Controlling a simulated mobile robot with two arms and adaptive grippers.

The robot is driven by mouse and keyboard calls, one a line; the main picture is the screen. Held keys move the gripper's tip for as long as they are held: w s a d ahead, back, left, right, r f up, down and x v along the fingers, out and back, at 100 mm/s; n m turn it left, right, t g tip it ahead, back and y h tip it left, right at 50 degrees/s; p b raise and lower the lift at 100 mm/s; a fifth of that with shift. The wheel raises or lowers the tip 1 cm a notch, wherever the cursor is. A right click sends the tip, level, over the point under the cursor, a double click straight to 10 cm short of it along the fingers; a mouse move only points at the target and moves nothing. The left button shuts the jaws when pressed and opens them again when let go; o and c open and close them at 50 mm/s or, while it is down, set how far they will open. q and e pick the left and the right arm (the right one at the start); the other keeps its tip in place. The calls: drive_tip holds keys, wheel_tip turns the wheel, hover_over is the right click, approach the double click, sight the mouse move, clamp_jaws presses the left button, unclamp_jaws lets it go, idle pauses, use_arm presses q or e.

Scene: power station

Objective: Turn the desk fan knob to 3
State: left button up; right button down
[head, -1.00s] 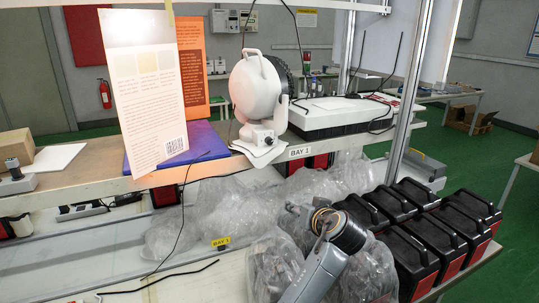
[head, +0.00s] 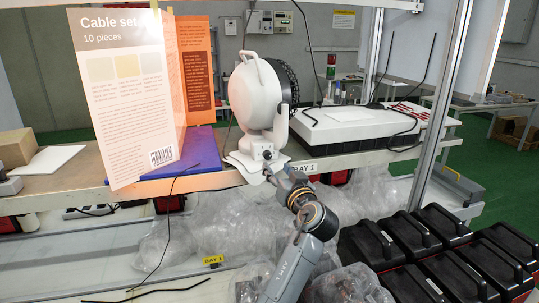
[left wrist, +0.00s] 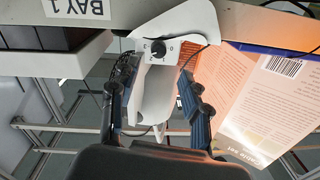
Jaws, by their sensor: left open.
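My left gripper (head: 272,174) is at the shelf edge just in front of the fan base. In the left wrist view its two fingers (left wrist: 155,100) are spread apart, with the knob beyond them and nothing held. My right gripper is not in view.
A "Cable set" card (head: 128,90) and an orange card (head: 198,70) stand left of the fan. A white box (head: 350,125) is to its right. Clear plastic bags (head: 215,225) and black cases (head: 440,270) lie below. A metal post (head: 450,90) rises at right.

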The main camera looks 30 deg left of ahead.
sight(268, 157)
use_arm(q)
drive_tip(key=p+x, duration=0.1)
drive_tip(key=x, duration=0.5)
drive_tip(key=shift+w+p, duration=0.1)
drive_tip(key=shift+p, duration=0.25)
drive_tip(key=shift+w+a, duration=0.2)
drive_tip(key=shift+a, duration=0.1)
drive_tip(key=shift+w+a, duration=0.15)
drive_tip(key=shift+a, duration=0.05)
clamp_jaws()
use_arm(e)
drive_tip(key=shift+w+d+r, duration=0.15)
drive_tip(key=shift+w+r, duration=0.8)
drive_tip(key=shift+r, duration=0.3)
